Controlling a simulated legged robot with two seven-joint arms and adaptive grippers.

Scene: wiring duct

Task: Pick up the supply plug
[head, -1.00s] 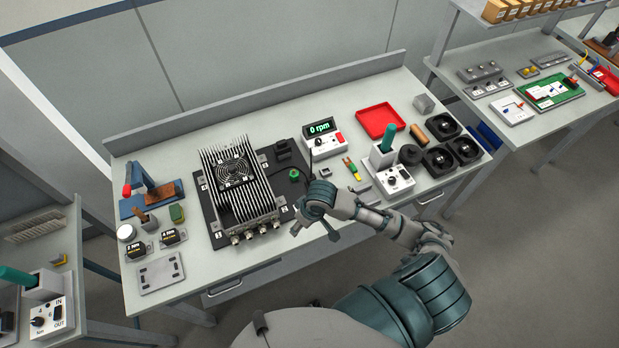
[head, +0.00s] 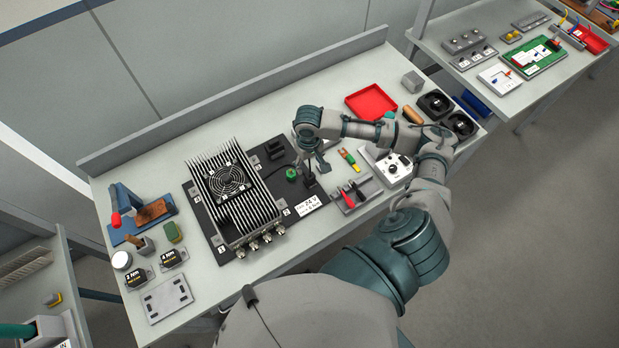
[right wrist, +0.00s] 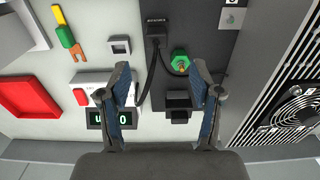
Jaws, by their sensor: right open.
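The likely supply plug is a black plug (head: 309,181) with a dark cable, standing at the right edge of the black base plate (head: 220,238), by a white "24 V" label. In the right wrist view the plug (right wrist: 156,27) is near the top, with its cable running down between the fingers. My right gripper (head: 314,166) is open and empty, above the plate and close to the plug. In the right wrist view its fingertips (right wrist: 160,68) are spread, with the plug beyond them. My left gripper is not in view.

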